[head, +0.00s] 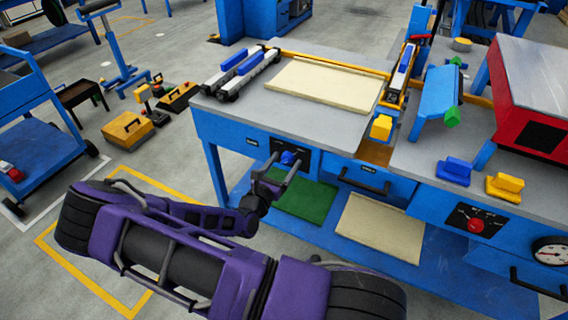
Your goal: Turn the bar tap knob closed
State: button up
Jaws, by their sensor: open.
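A blue knob (288,158) sits on a black plate (300,167) on the front of the blue workbench, left of a drawer. My gripper (278,168) is in front of this plate, its open fingers around or just before the blue knob. I cannot tell whether they touch it. The fingers hide part of the knob and plate. A second knob, red (476,225), is on a black plate on the bench front at the right, apart from my gripper. The labels are too small to read, so I cannot tell which knob is the bar tap.
A drawer handle (363,187) sticks out right of the blue knob. A gauge (550,252) is right of the red knob. The lower shelf holds a green panel (306,199) and a cream panel (380,226). Cream sheet (325,81) and clamps lie on top. Open floor is left.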

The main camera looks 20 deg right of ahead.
grip_shut()
jog(key=shift+r+p, duration=0.1)
jog(key=shift+p, duration=0.2)
jog(key=n+p, duration=0.2)
jog(key=n, duration=0.1)
jog(key=n+p, duration=0.3)
jog(key=n, duration=0.2)
jog(key=shift+s, duration=0.1)
jog(key=n+p, duration=0.1)
jog(key=n, duration=0.4)
jog(key=n+p, duration=0.1)
jog(key=n, duration=0.3)
jog(key=shift+d+n, duration=0.1)
jog(key=shift+n, duration=0.3)
dwell(0.4)
grip_release()
